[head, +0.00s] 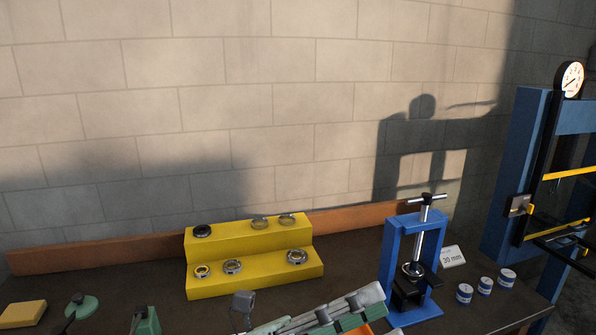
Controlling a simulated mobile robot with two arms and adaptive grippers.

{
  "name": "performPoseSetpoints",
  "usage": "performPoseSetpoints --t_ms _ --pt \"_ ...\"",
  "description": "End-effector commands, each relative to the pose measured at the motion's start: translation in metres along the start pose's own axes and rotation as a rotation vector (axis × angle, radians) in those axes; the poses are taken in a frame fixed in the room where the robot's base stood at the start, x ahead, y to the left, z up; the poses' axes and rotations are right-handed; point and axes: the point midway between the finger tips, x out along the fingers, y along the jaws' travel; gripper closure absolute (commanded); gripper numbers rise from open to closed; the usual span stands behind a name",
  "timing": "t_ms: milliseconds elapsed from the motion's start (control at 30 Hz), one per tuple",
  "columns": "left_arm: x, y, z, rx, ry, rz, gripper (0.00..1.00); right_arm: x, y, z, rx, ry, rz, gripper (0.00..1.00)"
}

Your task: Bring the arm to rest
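The dark workbench (130,285) fills the lower part of the picture. At its bottom edge lies a pale grey-green assembly (365,298) with grey lugs and an orange part (358,330); the picture edge cuts it off.
A yellow stepped stand (255,280) holds several rings and bearings. Right of it stand a blue screw press (388,255), a "30 mm" card (452,256) and three small tins (485,286). A larger blue press frame (515,170) with a gauge (569,79) stands far right. Left are a yellow block (24,313) and green pieces (82,306).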

Motion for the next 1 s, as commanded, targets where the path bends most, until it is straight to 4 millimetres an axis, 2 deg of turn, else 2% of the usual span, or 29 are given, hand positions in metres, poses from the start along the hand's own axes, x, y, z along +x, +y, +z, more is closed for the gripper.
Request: performPoseSetpoints --t_ms 33,100,167,200,267,300,367,400,467,500,567,600,667,700,800,1000 --pt "-0.009 0.003 0.023 -0.098 -0.141 0.012 0.47 0.0 0.0 -0.001 0.0 0.001 0.0 1.0" --pt "-0.028 0.012 0.056 -0.234 -0.334 0.036 0.47 0.0 0.0 -0.001 0.0 0.002 0.0 1.0" --pt "-0.05 0.025 0.08 -0.353 -0.497 0.063 0.47 0.0 0.0 -0.001 0.0 0.003 0.0 1.0" --pt "-0.068 0.037 0.092 -0.431 -0.604 0.086 0.47 0.0 0.0 -0.002 0.0 0.003 0.0 1.0" --pt "-0.099 0.056 0.105 -0.552 -0.762 0.124 0.47 0.0 0.0 -0.002 0.0 0.004 0.0 1.0" --pt "-0.122 0.07 0.109 -0.633 -0.866 0.152 0.47 0.0 0.0 -0.003 0.0 0.005 0.0 1.0" --pt "-0.158 0.092 0.109 -0.753 -1.02 0.202 0.47 0.0 0.0 -0.004 0.0 0.006 0.0 1.0" --pt "-0.183 0.107 0.104 -0.836 -1.121 0.237 0.47 0.0 0.0 -0.004 0.0 0.007 0.0 1.0" --pt "-0.221 0.128 0.089 -0.955 -1.269 0.298 0.47 0.0 0.0 -0.005 0.0 0.008 0.0 1.0" --pt "-0.246 0.14 0.076 -1.034 -1.365 0.34 0.47 0.0 0.0 -0.005 0.0 0.008 0.0 1.0" --pt "-0.281 0.155 0.049 -1.147 -1.503 0.409 0.47 0.0 0.0 -0.005 0.001 0.008 0.0 1.0" --pt "-0.303 0.162 0.029 -1.219 -1.59 0.456 0.47 0.0 0.0 -0.005 0.001 0.008 0.0 1.0" --pt "-0.334 0.169 -0.005 -1.325 -1.716 0.534 0.47 0.0 0.0 -0.005 0.001 0.008 0.0 1.0" --pt "-0.351 0.17 -0.029 -1.39 -1.793 0.586 0.47 0.0 0.0 -0.005 0.001 0.008 0.0 1.0" --pt "-0.385 0.166 -0.086 -1.531 -1.959 0.715 0.47 0.0 -0.001 -0.005 0.001 0.009 -0.001 1.0" --pt "-0.422 0.139 -0.177 -1.73 -2.189 0.945 0.47 0.0 -0.001 -0.005 0.001 0.008 -0.001 1.0"
